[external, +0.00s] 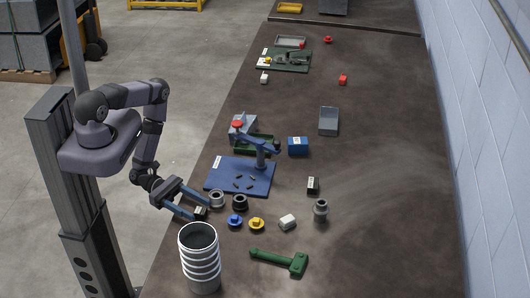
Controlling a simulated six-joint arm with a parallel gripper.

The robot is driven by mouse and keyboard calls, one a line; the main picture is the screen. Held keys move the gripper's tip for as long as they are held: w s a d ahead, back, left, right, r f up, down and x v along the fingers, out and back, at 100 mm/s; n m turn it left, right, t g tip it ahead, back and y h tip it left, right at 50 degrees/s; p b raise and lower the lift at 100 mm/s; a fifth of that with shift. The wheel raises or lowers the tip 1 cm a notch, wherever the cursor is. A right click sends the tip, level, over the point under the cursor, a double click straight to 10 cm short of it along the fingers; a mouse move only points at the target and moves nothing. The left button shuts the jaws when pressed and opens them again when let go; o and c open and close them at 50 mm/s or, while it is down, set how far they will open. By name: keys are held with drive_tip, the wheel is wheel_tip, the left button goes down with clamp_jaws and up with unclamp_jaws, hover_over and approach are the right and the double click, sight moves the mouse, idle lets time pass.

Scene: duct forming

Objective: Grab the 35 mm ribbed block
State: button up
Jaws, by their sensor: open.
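My gripper (199,210) is low over the left edge of the dark table, its two long blue-grey fingers apart and pointing right. A small block (201,211) with a pale top shows between the fingertips; I cannot tell whether they touch it. Ribs are too small to make out, so I cannot tell for sure which block is the 35 mm ribbed one. Other small blocks are a white one (288,222) and a black one with a white label (313,185), both to the right of my gripper.
A grey ring (217,198) and a black ring (240,202) stand just right of the fingertips. A ribbed white bucket (201,268) stands in front. Blue (235,221) and yellow (256,224) knobs, a green mallet (282,262) and a blue board (227,184) lie nearby.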

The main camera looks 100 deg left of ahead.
clamp_jaws()
drive_tip(key=shift+r, duration=0.1)
wheel_tip(320, 180, up, 10)
drive_tip(key=p, duration=0.6)
